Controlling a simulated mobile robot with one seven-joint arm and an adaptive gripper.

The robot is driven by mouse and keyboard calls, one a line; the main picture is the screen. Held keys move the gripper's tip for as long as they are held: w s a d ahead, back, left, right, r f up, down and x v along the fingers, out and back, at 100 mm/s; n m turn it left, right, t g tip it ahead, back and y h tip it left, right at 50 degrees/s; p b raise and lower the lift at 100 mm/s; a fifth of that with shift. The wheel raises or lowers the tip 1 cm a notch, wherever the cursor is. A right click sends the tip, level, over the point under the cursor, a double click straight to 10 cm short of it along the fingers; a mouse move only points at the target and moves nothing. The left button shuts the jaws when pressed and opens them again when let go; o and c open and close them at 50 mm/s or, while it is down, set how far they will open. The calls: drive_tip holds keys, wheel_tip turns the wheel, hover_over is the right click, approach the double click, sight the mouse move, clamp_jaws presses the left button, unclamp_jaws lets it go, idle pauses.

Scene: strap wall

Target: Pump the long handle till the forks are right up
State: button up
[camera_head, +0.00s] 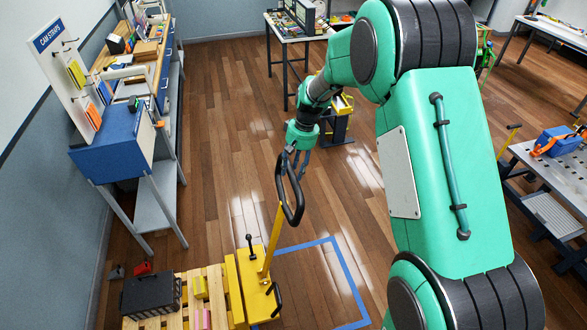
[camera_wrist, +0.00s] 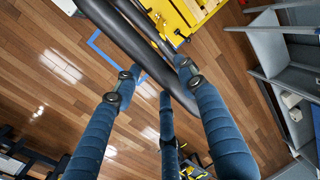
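The long handle (camera_head: 274,232) is a yellow shaft with a black loop grip (camera_head: 289,190) at its top. It rises, tilted slightly, from the yellow pump head (camera_head: 258,284) of a pallet truck. My gripper (camera_head: 297,158) is at the top of the loop, coming from above. In the wrist view, my blue fingers (camera_wrist: 155,75) are spread apart, with the black loop grip (camera_wrist: 122,38) running between and past their tips. The fingers do not look closed on it. The forks are hidden under the wooden pallet (camera_head: 186,287).
A black crate (camera_head: 152,295) and small boxes sit on the pallet. A blue floor outline (camera_head: 347,282) lies right of the truck. A bench with blue sides (camera_head: 118,150) stands along the left wall. Floor between bench and handle is clear.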

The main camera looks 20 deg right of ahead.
clamp_jaws()
